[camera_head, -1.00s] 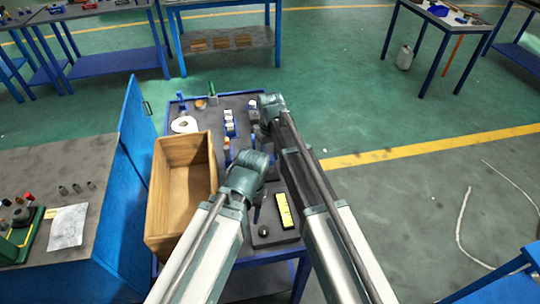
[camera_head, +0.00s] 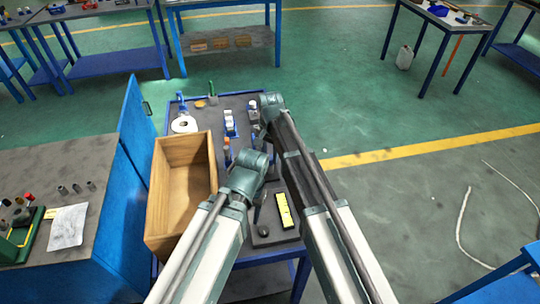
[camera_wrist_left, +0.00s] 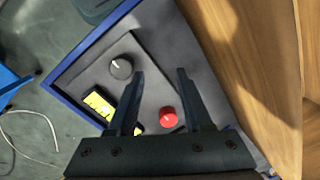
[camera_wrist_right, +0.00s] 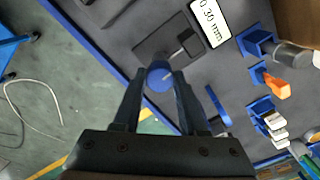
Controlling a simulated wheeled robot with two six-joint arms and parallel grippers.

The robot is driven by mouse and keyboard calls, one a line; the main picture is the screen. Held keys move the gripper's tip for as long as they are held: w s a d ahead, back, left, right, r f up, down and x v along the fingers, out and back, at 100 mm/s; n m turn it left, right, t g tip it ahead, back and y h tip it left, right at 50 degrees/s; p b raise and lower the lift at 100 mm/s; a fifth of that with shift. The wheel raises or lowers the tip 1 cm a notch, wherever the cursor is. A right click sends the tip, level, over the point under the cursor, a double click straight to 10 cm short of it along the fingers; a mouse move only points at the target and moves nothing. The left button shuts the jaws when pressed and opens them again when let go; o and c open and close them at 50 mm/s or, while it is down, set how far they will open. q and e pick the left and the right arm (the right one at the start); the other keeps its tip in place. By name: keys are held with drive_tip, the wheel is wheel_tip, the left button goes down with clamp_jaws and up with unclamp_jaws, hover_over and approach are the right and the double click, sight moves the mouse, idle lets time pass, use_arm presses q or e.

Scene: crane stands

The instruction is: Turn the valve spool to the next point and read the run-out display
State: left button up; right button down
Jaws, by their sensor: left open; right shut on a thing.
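In the right wrist view a blue round spool end (camera_wrist_right: 158,73) with a pale line on its face sits between the fingertips of my right gripper (camera_wrist_right: 161,80), which is shut on it. A white display (camera_wrist_right: 212,20) with a black frame shows "0.30 mm" just beyond. My left gripper (camera_wrist_left: 160,76) is open and empty above the bench, over a grey panel. A black knob (camera_wrist_left: 121,67) with a white mark and a red button (camera_wrist_left: 168,117) are below it. A yellow panel (camera_head: 284,210) lies on the bench; a left finger partly covers it in the left wrist view.
A wooden box (camera_head: 160,215) stands on the bench's left side, close beside my left arm. In the right wrist view, blue holders (camera_wrist_right: 257,42) with small parts and an orange piece (camera_wrist_right: 276,88) stand on the right. A white ring (camera_head: 184,124) lies at the back left.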

sight(270, 157)
drive_tip(key=m, duration=0.6)
drive_tip(key=shift+m, duration=0.3)
idle(0.5)
drive_tip(key=shift+c, duration=2.2)
unclamp_jaws()
use_arm(q)
drive_tip(key=shift+r, duration=0.15)
use_arm(e)
drive_tip(key=shift+r, duration=0.15)
use_arm(q)
wheel_tip(270, 157, up, 14)
drive_tip(key=p, duration=1.4)
drive_tip(key=shift+f, duration=0.2)
use_arm(e)
wheel_tip(270, 157, up, 14)
drive_tip(key=shift+f, duration=0.2)
drive_tip(key=shift+f, duration=0.1)
